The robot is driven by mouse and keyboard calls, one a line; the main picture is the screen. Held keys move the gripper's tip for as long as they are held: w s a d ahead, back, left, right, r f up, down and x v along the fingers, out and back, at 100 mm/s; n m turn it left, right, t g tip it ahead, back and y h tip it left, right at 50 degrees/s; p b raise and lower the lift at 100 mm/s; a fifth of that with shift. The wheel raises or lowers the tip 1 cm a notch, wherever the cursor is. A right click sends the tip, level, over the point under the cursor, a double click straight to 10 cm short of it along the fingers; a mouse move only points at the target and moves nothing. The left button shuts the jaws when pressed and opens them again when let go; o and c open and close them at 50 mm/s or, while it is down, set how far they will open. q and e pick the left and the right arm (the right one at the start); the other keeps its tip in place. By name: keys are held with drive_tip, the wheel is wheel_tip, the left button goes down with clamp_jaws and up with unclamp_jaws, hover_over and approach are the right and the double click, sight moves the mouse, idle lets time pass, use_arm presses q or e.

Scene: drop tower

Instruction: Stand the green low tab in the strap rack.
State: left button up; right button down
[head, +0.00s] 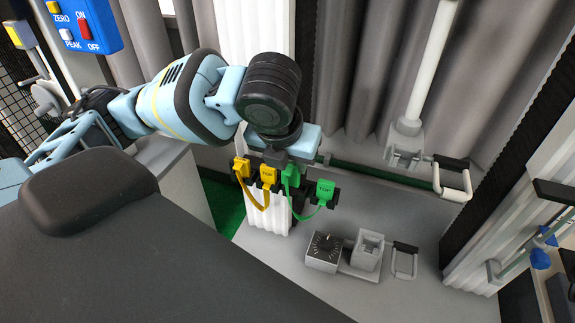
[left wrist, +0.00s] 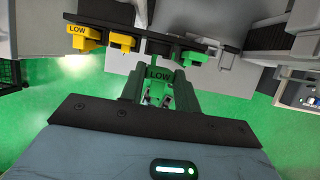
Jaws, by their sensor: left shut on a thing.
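The strap rack is a dark bar (left wrist: 150,32) that crosses the top of the left wrist view. The green low tab (left wrist: 159,74) is between the fingers of my left gripper (left wrist: 160,88), which is shut on it, close to the rack. The green low tab also shows in the head view (head: 291,176) under my gripper, with a green strap running to the other green tab (head: 326,190). I cannot tell whether the low tab touches the rack. The yellow low tab (left wrist: 82,38) and another yellow tab (left wrist: 122,41) stand in the rack. My right gripper is out of view.
A white lever with a handle (head: 452,178) stands to the right. Grey curtains hang behind. A blue switch box (head: 82,25) is at top left.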

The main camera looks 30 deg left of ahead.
use_arm(q)
drive_tip(key=shift+w+r+b+x, duration=0.1)
drive_tip(key=shift+w+b+x, duration=0.1)
drive_tip(key=shift+x, duration=0.95)
drive_tip(key=shift+w+r+b+x, duration=0.1)
drive_tip(key=shift+w+x, duration=0.1)
drive_tip(key=shift+x, duration=0.95)
drive_tip(key=shift+w+r+b+x, duration=0.1)
drive_tip(key=shift+w+x, duration=0.1)
drive_tip(key=shift+x, duration=0.9)
drive_tip(key=shift+a+f, duration=0.1)
drive_tip(key=o, duration=1)
drive_tip(key=shift+o, duration=0.2)
drive_tip(key=shift+p+v, duration=0.35)
drive_tip(key=shift+v, duration=3.6)
drive_tip(key=shift+s, duration=0.1)
drive_tip(key=shift+f, duration=0.1)
